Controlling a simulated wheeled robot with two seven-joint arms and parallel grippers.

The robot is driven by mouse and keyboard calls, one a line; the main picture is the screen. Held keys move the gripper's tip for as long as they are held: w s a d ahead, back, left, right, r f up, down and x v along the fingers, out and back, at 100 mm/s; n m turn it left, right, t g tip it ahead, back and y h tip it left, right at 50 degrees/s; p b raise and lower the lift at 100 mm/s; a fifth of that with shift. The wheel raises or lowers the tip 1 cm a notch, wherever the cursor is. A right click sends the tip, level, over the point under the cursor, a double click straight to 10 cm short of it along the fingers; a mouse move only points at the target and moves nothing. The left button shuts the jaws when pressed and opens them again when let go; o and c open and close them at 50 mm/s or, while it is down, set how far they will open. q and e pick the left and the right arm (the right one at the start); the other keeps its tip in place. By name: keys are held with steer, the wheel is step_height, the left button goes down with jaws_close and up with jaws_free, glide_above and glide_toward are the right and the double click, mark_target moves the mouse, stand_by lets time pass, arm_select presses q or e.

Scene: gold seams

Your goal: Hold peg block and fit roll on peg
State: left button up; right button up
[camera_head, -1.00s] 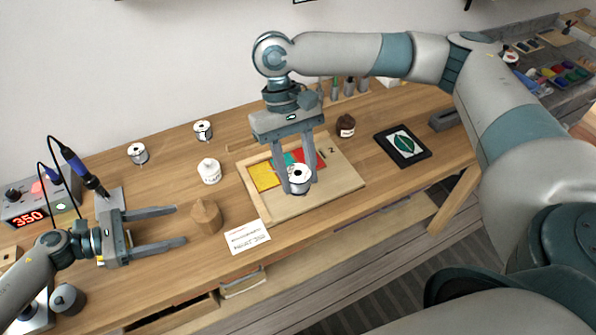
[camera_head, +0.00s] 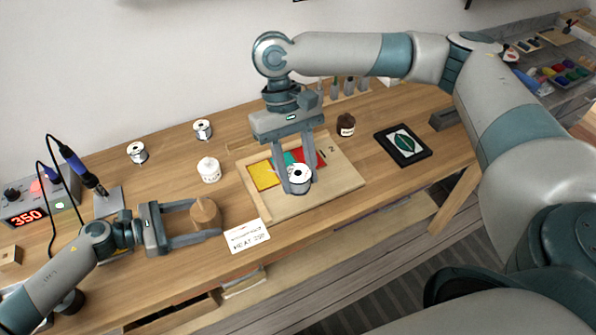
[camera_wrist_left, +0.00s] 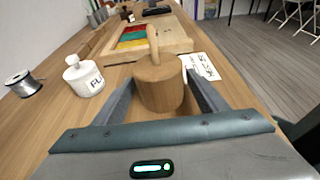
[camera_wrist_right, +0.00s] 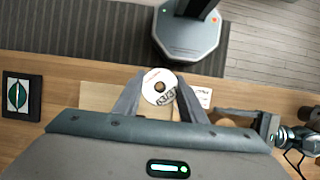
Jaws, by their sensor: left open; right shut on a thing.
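The wooden peg block (camera_head: 205,215) stands upright on the table, left of the card. In the left wrist view the peg block (camera_wrist_left: 158,84) shows its round body and upright peg. My left gripper (camera_head: 213,217) is open, with its fingers on either side of the block; contact cannot be told. My right gripper (camera_head: 297,186) is shut on the roll (camera_head: 299,178), a white-faced spool with a centre hole. It holds the roll over the wooden board. The roll's labelled face and hole also show in the right wrist view (camera_wrist_right: 160,87).
The wooden board (camera_head: 345,180) carries coloured panels. Two spools (camera_head: 137,153) (camera_head: 203,130) stand farther back. A soldering station (camera_head: 38,203) is at the left.

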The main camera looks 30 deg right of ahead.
arm_select(q)
steer(key=c, duration=0.7)
arm_select(e)
steer(key=w+a+m+y, duration=0.1)
steer(key=w+a+m, duration=0.2)
steer(key=a, duration=0.3)
steer(key=w+a+m+t+y, duration=0.1)
steer(key=w+a+m, duration=0.2)
steer(key=a, duration=0.4)
steer(key=w+a+m+y, duration=0.1)
steer(key=w+a+m, duration=0.2)
steer(key=a, duration=0.4)
steer(key=shift+w+a+f, duration=0.25)
steer(key=shift+w, duration=0.4)
